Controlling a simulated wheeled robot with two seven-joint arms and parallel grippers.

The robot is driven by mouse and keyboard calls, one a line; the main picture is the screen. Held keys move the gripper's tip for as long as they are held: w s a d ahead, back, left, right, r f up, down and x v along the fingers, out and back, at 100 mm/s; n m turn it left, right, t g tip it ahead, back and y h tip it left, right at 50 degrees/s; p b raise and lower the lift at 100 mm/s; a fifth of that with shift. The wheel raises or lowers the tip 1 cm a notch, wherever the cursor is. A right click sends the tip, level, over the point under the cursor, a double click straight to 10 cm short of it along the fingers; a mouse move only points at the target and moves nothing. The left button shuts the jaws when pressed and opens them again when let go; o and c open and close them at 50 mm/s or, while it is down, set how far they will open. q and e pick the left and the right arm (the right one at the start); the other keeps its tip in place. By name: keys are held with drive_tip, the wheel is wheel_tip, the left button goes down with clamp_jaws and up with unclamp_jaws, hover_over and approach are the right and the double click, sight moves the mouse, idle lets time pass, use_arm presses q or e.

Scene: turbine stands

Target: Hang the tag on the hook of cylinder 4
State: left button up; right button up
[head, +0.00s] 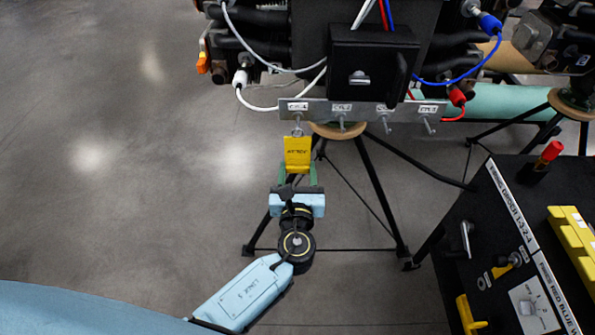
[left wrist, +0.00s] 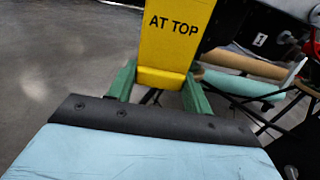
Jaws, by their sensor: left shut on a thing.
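The yellow tag (head: 298,152) is upright between the green fingers of my left gripper (head: 298,170), which is shut on its lower part. In the left wrist view the tag (left wrist: 172,35) shows the words "AT TOP", and my left gripper's fingers (left wrist: 160,78) press its sides. A metal plate (head: 350,112) carries several small hooks under white labels. The tag's top is right at the leftmost hook (head: 297,130); I cannot tell whether they are joined. The label above it (head: 297,106) is too small to read surely. My right gripper is not in view.
A black box (head: 362,65) with cables sits above the plate. A black tripod stand (head: 375,185) stands below, behind the tag. A black panel (head: 500,250) with switches and a red-topped part (head: 550,152) fills the lower right. The grey floor at left is clear.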

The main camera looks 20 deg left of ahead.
use_arm(q)
drive_tip(key=shift+w, duration=0.1)
drive_tip(key=o, duration=1.6)
drive_tip(key=p+v, duration=0.1)
drive_tip(key=v, duration=0.6)
drive_tip(key=shift+p, duration=0.3)
